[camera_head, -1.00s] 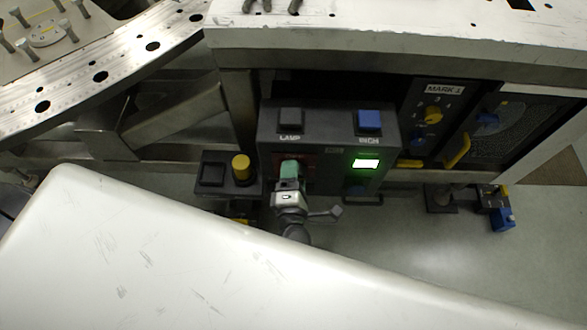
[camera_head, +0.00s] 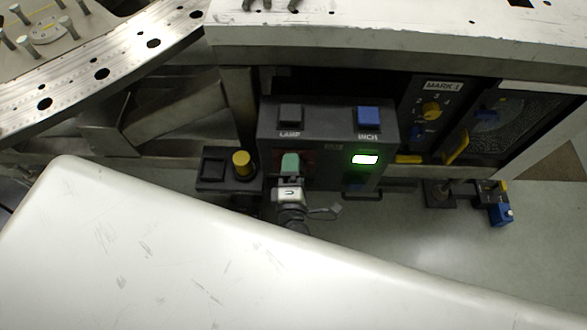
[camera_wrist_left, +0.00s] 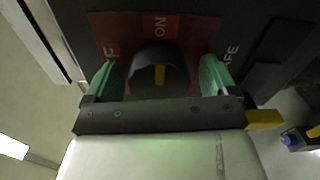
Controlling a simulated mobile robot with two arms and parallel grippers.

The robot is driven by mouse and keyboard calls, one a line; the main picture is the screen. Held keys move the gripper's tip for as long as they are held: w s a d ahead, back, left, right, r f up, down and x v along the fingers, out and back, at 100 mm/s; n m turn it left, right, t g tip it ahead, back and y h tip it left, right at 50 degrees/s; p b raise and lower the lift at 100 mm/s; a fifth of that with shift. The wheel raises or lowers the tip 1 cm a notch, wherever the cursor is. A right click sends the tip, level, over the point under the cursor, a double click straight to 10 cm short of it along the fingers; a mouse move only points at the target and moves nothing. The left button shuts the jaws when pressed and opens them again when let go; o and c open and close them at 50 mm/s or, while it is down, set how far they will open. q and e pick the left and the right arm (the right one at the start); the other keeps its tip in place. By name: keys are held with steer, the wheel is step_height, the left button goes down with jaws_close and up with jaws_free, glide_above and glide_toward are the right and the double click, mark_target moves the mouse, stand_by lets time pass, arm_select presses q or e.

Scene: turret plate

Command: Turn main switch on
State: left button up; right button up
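The main switch is a dark round knob (camera_wrist_left: 146,73) with a yellow mark, on a red plate (camera_wrist_left: 110,26) lettered ON at the top, with partly hidden lettering at left and right. The yellow mark lines up with ON. My left gripper (camera_wrist_left: 160,78) has green fingers on either side of the knob, with a visible gap at each side, so it is open around it. In the head view my left gripper (camera_head: 290,163) is at the front of the dark control box (camera_head: 325,137) and hides the knob. My right gripper is not in view.
The box has a black LAMP button (camera_head: 290,114), a blue INCH button (camera_head: 368,117) and a lit display (camera_head: 365,160). A yellow button (camera_head: 241,163) stands left of it. The MARK 1 panel (camera_head: 433,107) is to the right. A metal ledge (camera_head: 400,35) overhangs above.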

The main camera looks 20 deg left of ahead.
arm_select(q)
steer(key=v, duration=1)
steer(key=shift+s+b, duration=0.3)
steer(key=shift+s, duration=0.1)
steer(key=s+f+m+g+h+p, duration=0.3)
steer(key=f+m+h, duration=0.1)
steer(key=f+m, duration=0.4)
steer(key=s+f+m+g+h+p, duration=0.3)
steer(key=f+m+g+h, duration=0.1)
steer(key=f+m, duration=0.45)
steer(key=s+a+f+m+g+y+p, duration=0.1)
steer(key=s+a+f+m+g, duration=0.3)
steer(key=s+a, duration=0.3)
steer(key=s+a+f+m+g+y+p, duration=0.2)
steer(key=s+a+f+m+g, duration=0.3)
steer(key=s, duration=0.4)
steer(key=a+f, duration=0.1)
steer(key=a, duration=0.1)
steer(key=shift+s+a+p, duration=0.25)
steer(key=shift+a+p, duration=0.05)
steer(key=shift+a, duration=0.05)
